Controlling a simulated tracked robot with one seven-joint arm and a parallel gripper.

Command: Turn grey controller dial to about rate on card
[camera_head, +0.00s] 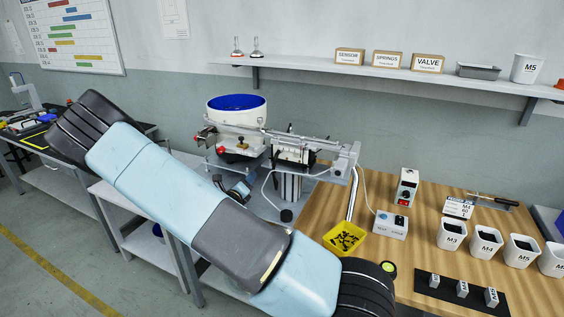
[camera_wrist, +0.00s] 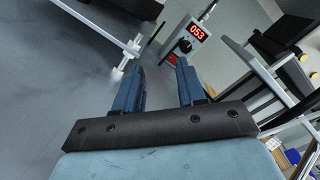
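A grey controller (camera_wrist: 197,42) shows in the wrist view, with a lit red display (camera_wrist: 197,32) reading 053 and a black dial (camera_wrist: 185,46) below it. My gripper (camera_wrist: 159,66) is open. Its two blue fingers are well apart with nothing between them. The dial appears beyond the right fingertip, apart from it. In the head view a light box (camera_head: 407,188) with a dark dial and a red part stands on the wooden bench; I cannot tell if it is the same controller. A card (camera_head: 459,207) marked M4 stands right of it; its small print is unreadable.
A bowl feeder (camera_head: 236,122) with a blue inside stands behind my arm. A yellow tray (camera_head: 345,240) of dark screws, a small grey-white box (camera_head: 390,225) and several white cups (camera_head: 452,234) are on the bench. A white post (camera_wrist: 130,55) stands near the left finger in the wrist view.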

